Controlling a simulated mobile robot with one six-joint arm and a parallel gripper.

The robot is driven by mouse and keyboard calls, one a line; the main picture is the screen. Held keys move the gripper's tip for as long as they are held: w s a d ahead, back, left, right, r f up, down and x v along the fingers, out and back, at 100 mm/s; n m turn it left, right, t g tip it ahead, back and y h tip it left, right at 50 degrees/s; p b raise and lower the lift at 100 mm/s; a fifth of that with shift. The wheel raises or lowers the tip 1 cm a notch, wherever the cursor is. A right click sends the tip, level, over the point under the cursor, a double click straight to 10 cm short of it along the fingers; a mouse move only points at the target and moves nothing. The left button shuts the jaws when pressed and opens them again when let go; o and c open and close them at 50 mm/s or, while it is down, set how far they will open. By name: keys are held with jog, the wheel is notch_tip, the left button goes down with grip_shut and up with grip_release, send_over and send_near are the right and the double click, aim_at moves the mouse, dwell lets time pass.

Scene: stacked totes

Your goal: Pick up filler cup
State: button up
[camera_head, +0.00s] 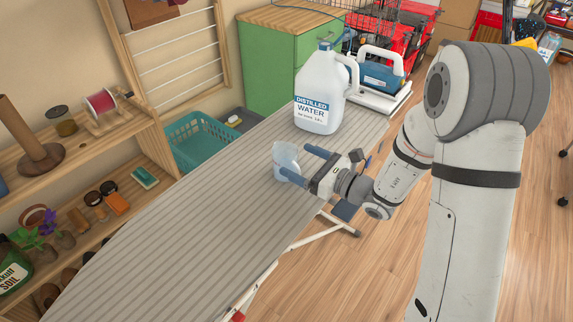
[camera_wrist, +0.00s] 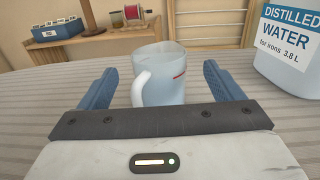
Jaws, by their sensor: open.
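The filler cup (camera_head: 286,160) is a translucent pale-blue cup standing upright on the striped ironing board (camera_head: 190,215). In the wrist view the cup (camera_wrist: 163,75) shows a white handle on its left side, facing me, and a small red mark near its right side. My gripper (camera_head: 296,164) is open, with its two blue fingers on either side of the cup. In the wrist view my gripper (camera_wrist: 158,84) shows a gap between each finger and the cup. The far side of the cup is hidden.
A jug of distilled water (camera_head: 322,90) stands on the board just behind the cup; the jug is close on the right in the wrist view (camera_wrist: 290,45). A blue iron (camera_head: 380,72) rests at the board's far end. Wooden shelves (camera_head: 75,150) line the left wall.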

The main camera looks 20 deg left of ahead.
aim_at(296, 159)
jog(key=shift+x, duration=1.6)
jog(key=shift+c, duration=0.4)
